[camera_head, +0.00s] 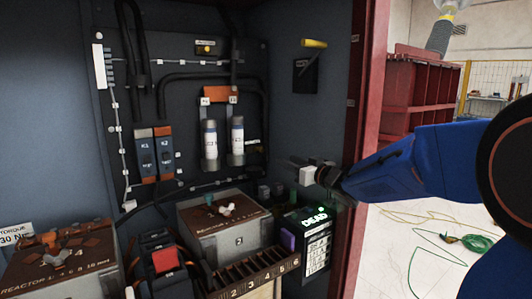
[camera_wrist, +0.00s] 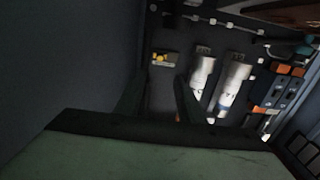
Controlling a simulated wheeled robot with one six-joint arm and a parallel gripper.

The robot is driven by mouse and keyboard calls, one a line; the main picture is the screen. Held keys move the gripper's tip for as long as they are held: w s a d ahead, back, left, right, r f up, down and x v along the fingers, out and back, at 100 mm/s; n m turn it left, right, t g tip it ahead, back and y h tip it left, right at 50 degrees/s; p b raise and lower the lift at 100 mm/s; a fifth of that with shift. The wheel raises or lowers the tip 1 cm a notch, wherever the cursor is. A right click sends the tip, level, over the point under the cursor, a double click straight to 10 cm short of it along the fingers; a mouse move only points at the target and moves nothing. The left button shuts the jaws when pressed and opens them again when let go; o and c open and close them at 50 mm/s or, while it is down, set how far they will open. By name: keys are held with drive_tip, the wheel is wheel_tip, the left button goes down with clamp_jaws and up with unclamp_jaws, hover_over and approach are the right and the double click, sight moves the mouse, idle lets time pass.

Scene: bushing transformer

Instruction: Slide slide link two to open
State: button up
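Two narrow orange-and-dark units stand side by side on the back panel in the head view. The left one (camera_head: 146,154) reads K1. The right one (camera_head: 164,153) appears to read K2 and is probably slide link two. Whether it is open or closed is too small to tell. Similar orange-and-dark units (camera_wrist: 274,94) show at the right of the wrist view. My gripper (camera_head: 292,166) is at the cabinet's right side, well right of these units and apart from them. In the wrist view its two dark fingers (camera_wrist: 157,90) are spread with nothing between them.
Two white cylinders (camera_head: 224,143) hang on the panel between the units and my gripper. A yellow handle (camera_head: 314,43) sticks out on the right wall. Below are a grey box (camera_head: 225,238), a numbered rack (camera_head: 252,278) and a display reading DEAD (camera_head: 316,220).

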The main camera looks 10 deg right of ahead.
sight(263, 151)
drive_tip(key=x, duration=1.6)
clamp_jaws()
